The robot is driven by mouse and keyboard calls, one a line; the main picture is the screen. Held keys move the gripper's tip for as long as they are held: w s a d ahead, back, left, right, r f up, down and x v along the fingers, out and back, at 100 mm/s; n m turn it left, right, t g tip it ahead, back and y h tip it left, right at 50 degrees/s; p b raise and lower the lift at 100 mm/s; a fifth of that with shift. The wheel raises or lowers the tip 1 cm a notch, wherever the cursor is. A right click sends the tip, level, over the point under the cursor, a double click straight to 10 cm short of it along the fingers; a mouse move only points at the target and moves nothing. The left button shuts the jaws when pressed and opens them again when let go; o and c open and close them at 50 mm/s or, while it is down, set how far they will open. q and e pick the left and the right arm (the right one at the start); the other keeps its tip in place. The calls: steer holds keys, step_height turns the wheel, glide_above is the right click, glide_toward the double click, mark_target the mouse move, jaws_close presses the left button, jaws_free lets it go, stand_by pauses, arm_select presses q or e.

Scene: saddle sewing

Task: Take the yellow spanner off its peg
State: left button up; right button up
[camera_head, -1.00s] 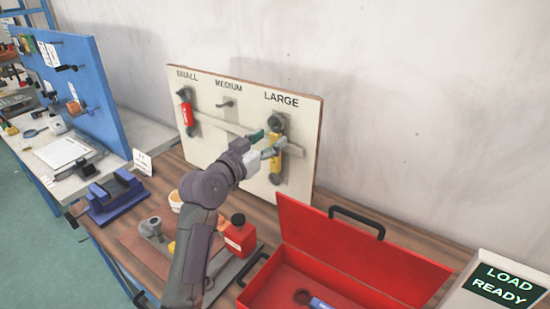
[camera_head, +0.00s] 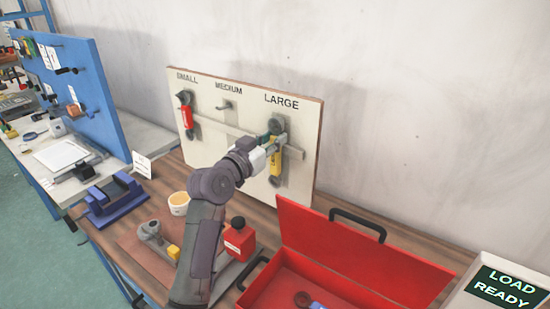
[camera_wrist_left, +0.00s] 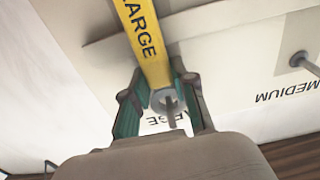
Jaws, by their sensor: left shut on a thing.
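The yellow spanner (camera_head: 275,163) hangs upright at the LARGE place of the pale pegboard (camera_head: 235,160). In the left wrist view its yellow handle (camera_wrist_left: 148,42), marked LARGE, runs from the top edge down to a grey end between the fingers. My left gripper (camera_head: 273,143) is at the spanner's upper part, and its green-padded fingers (camera_wrist_left: 162,100) are shut on it. A grey peg-like piece shows at that end; I cannot tell whether the spanner is clear of its peg. My right gripper is out of view.
A red spanner (camera_head: 186,115) hangs at SMALL; the MEDIUM peg (camera_head: 224,105) is bare. An open red toolbox (camera_head: 350,255) with a blue-handled spanner (camera_head: 318,305) stands at the front right. A blue vise (camera_head: 112,195) and a small tub (camera_head: 179,203) are on the left.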

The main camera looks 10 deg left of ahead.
arm_select(q)
steer(key=shift+s+a+r+p, duration=0.1)
steer(key=shift+s+r+p, duration=0.05)
steer(key=shift+r+p, duration=0.2)
steer(key=shift+s, duration=0.1)
steer(key=shift+s, duration=0.1)
steer(key=shift+s+a+r+p, duration=0.15)
steer(key=shift+s+p, duration=0.1)
steer(key=shift+p, duration=0.05)
steer(key=shift+s, duration=0.1)
steer(key=shift+p+v, duration=0.4)
steer(key=shift+v, duration=0.65)
steer(key=shift+r, duration=0.1)
